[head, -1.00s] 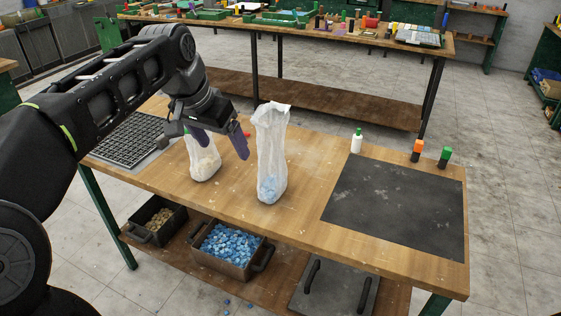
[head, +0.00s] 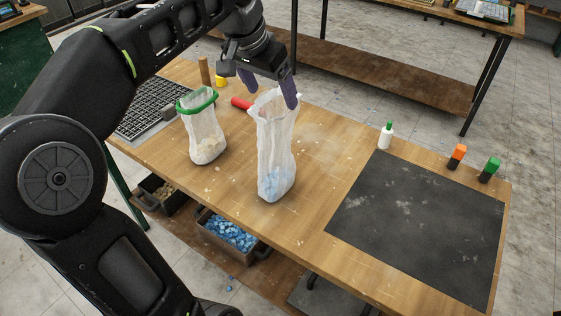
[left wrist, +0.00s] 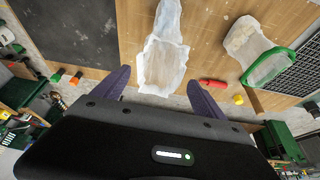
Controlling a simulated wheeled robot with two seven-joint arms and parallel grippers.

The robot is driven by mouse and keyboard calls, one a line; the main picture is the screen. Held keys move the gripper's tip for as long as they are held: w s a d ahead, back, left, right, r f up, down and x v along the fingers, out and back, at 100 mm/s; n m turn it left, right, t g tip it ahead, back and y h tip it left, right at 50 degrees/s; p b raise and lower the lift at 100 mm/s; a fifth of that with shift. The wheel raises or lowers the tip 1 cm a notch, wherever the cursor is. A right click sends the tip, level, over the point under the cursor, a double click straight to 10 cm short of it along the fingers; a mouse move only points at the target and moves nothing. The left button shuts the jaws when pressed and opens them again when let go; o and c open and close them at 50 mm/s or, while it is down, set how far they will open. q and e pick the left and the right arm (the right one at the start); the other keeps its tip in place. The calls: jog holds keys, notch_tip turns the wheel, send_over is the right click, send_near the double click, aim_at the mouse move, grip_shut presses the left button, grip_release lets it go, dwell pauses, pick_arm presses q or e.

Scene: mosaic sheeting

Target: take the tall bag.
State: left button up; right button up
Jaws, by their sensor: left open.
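The tall bag (head: 275,155) is white and translucent, with an open top and pale blue bits in its bottom. It stands upright on the wooden table. My left gripper (head: 270,90) is open at the top of this bag, with its purple fingers spread near the rim. In the left wrist view the tall bag (left wrist: 165,55) shows between the two fingers of the left gripper (left wrist: 160,92), its mouth towards me. I cannot tell whether a finger touches it. My right gripper is not in view.
A shorter bag (head: 207,135) with a green rim stands to the left. A red object (head: 241,103) and a yellow one (head: 220,80) lie behind. A white bottle (head: 386,135), a dark mat (head: 415,220) and orange and green-topped blocks are at right. Bare wood lies right of the tall bag.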

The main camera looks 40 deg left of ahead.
pick_arm(q)
jog(key=shift+f, duration=0.1)
jog(key=shift+x, duration=1.25)
jog(key=p+x, duration=0.1)
jog(key=x, duration=0.4)
jog(key=shift+c, duration=0.3)
grip_shut()
dwell(0.4)
